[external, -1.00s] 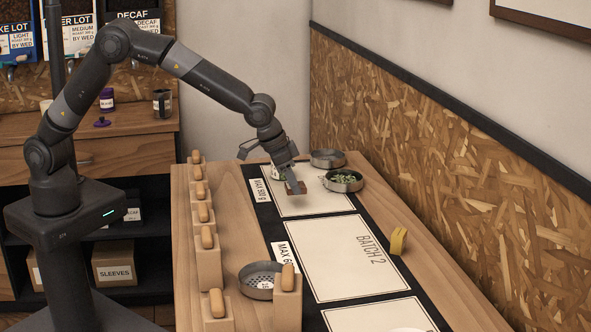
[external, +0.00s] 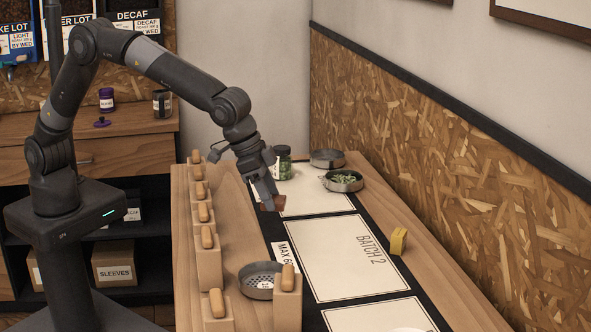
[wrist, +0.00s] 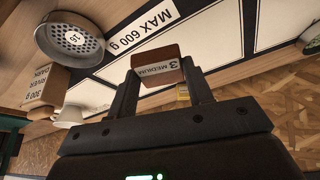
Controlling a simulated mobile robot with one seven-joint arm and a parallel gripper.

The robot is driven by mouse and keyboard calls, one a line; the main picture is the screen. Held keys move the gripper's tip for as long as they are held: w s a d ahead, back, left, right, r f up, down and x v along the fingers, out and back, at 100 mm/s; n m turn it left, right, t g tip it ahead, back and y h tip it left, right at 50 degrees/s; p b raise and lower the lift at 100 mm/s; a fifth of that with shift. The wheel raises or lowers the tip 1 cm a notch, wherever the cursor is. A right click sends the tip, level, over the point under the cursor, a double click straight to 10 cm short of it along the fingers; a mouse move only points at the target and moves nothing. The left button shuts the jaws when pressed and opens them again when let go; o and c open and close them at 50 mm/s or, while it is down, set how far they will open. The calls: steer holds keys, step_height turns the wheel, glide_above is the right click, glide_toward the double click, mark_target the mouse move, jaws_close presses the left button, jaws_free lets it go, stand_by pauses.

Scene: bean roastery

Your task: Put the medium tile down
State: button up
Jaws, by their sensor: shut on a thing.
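In the external view the tile hangs at the fingertips near the left edge of the far mat panel (external: 312,201). Its exact height above the surface is hard to tell. The underside of the tile is hidden.
A perforated metal dish (external: 258,283) stands near the front. A green jar (external: 283,165) and a bowl of green beans (external: 343,184) stand at the far end. The "BATCH 2" panel (external: 335,260) is clear.

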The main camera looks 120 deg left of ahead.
steer(key=w+d, duration=0.2)
steer(key=d, duration=0.1)
glide_above(315, 243)
steer(key=s, duration=0.1)
steer(key=shift+m, duration=0.4)
steer(key=f, duration=0.7)
steer(key=shift+s+d, duration=0.15)
steer(key=shift+d, duration=0.05)
steer(key=shift+f, duration=2)
steer(key=shift+f, duration=0.15)
steer(key=o, duration=1)
